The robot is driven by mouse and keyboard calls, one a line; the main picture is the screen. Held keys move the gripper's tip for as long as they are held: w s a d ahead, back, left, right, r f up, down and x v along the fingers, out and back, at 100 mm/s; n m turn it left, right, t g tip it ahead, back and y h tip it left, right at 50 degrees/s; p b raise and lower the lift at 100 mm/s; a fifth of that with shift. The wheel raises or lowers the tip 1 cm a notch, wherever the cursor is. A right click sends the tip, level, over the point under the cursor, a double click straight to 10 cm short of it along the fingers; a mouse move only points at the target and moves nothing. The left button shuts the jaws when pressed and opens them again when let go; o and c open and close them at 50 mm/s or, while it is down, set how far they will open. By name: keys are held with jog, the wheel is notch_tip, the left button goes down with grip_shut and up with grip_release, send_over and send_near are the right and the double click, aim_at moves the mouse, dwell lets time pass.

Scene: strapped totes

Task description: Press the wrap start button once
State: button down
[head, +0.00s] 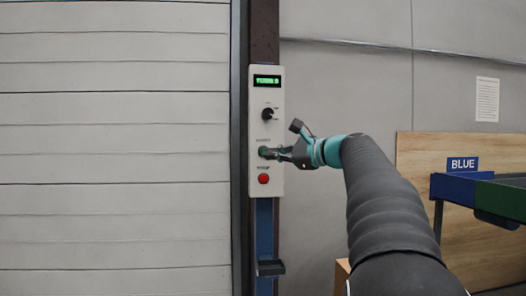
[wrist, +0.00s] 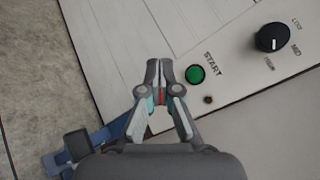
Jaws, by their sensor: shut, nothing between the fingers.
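The green start button (head: 262,151) sits midway down a white control panel (head: 259,95) on a post. In the wrist view, the round green button (wrist: 195,74) has START lettered beside it. My gripper (head: 269,153) reaches in from the right, its tips at the button in the head view. In the wrist view my gripper (wrist: 158,67) is shut and empty, with its tips just left of the button. I cannot tell whether the tips touch the panel. The button looks unobstructed in the wrist view.
A red button (head: 263,179) is below the green one, and a black knob (head: 267,114) and green-lit display (head: 266,79) are above it. A ribbed pale door (head: 120,150) is at left. A rack with a BLUE sign (head: 462,163) stands at right.

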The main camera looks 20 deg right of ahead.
jog(key=w+d+p, duration=0.2)
jog(key=w+p, duration=0.1)
jog(key=w, duration=0.4)
jog(key=shift+w, duration=0.15)
dwell(1.4)
jog(key=shift+w+d, duration=0.1)
jog(key=shift+w, duration=0.15)
jog(key=shift+w+d, duration=0.1)
jog(key=shift+w, duration=0.25)
dwell(0.7)
jog(key=shift+s, duration=0.15)
dwell(0.3)
jog(key=shift+s+a, duration=0.25)
jog(key=shift+s, duration=0.35)
jog(key=shift+s+b, duration=0.1)
jog(key=shift+b, duration=0.25)
